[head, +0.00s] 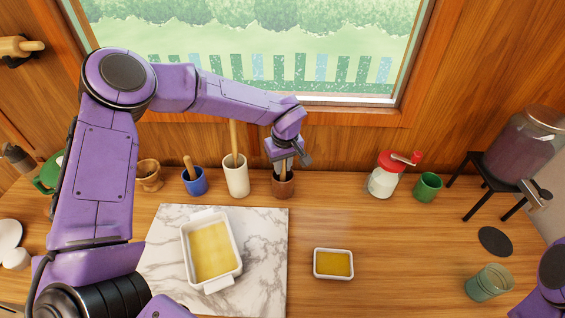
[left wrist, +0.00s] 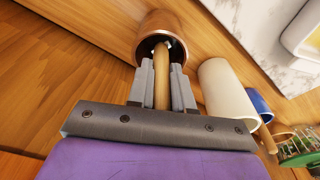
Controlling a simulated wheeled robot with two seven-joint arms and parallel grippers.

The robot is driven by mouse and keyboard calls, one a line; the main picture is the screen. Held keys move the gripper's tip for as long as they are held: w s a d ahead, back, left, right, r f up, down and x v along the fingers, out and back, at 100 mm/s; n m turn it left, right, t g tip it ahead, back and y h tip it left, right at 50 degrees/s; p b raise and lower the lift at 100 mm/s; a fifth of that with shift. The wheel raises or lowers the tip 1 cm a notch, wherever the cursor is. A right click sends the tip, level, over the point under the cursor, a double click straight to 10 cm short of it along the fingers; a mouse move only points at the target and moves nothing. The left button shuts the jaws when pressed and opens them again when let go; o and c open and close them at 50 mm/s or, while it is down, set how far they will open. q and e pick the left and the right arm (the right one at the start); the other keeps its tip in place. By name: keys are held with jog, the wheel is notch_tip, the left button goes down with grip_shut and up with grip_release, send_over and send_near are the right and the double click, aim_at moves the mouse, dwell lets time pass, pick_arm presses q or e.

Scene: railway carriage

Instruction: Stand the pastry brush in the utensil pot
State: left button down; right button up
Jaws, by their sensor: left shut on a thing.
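My left gripper (head: 283,168) is shut on a light wooden handle, seemingly the pastry brush (left wrist: 161,72). The fingers are just above the rim of a brown, copper-like pot (head: 283,189), which stands at the back of the counter near the wall. In the left wrist view the handle runs between the fingers (left wrist: 162,85) into the mouth of this pot (left wrist: 152,27). The brush's lower end is hidden in the pot; I cannot tell whether it touches the bottom. My right gripper is out of view.
A tall white pot (head: 237,182) with a wooden handle stands just left, then a blue pot (head: 195,185). A white dish (head: 185,243) lies on the marble board (head: 264,270). A red-topped jar (head: 383,182) and green cup (head: 427,188) stand right. Counter between is clear.

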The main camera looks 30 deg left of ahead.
pick_arm(q)
jog(key=shift+w+f, duration=0.1)
jog(key=shift+w, duration=0.05)
jog(key=shift+f, duration=0.1)
jog(key=shift+f, duration=0.15)
jog(key=c, duration=0.9)
grip_release()
jog(key=shift+c, duration=0.2)
notch_tip(320, 180, up, 10)
jog(key=s+d+b, duration=0.1)
jog(key=b, duration=0.1)
jog(key=shift+r, duration=0.2)
